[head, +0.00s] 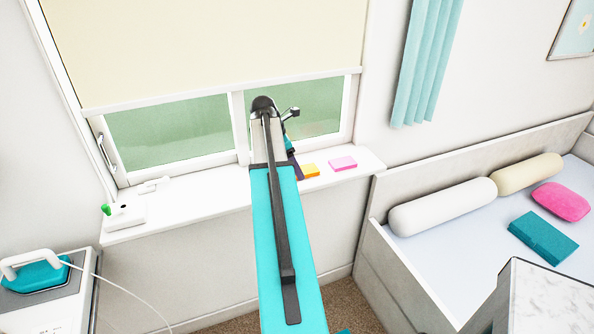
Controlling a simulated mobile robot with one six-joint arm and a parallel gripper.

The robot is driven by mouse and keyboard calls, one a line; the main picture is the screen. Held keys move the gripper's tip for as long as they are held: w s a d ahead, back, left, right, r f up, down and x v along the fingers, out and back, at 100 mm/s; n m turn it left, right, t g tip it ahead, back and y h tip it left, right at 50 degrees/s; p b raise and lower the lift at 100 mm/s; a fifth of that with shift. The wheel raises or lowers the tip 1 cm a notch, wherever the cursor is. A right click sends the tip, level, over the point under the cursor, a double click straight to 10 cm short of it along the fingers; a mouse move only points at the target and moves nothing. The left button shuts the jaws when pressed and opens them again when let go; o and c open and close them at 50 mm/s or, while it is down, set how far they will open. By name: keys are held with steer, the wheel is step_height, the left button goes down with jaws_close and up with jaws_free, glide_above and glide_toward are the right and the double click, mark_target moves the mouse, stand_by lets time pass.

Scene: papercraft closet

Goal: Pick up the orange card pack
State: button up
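The orange card pack (310,170) lies flat on the white window sill, just right of my arm. Its left part is hidden behind a dark purple thing and my arm. A pink pack (343,163) lies to its right, with a small gap between them. My arm reaches up the middle of the view to the window. A little of my gripper (291,142) shows past the arm's end, above and left of the orange pack. Its fingertips are hidden, so I cannot tell whether it is open or touches anything.
The window (170,132) and lowered blind (210,45) stand behind. A daybed (470,225) is at right, and a teal iron (35,275) at lower left.

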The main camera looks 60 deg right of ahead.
steer(key=shift+s+d+f, duration=0.15)
steer(key=shift+d+f, duration=0.05)
steer(key=shift+f, duration=0.4)
steer(key=c, duration=1.2)
steer(key=shift+r, duration=0.2)
steer(key=shift+r+b, duration=0.8)
steer(key=shift+r, duration=0.8)
steer(key=shift+s+a+r+b, duration=0.25)
steer(key=shift+s+a+b, duration=0.55)
steer(key=shift+s, duration=1.7)
steer(key=shift+s+a+r+b, duration=0.2)
steer(key=shift+s+a+b, duration=0.6)
steer(key=shift+s, duration=1.7)
steer(key=shift+s+a+r+b, duration=0.3)
steer(key=shift+s+a, duration=0.9)
steer(key=shift+s, duration=1.3)
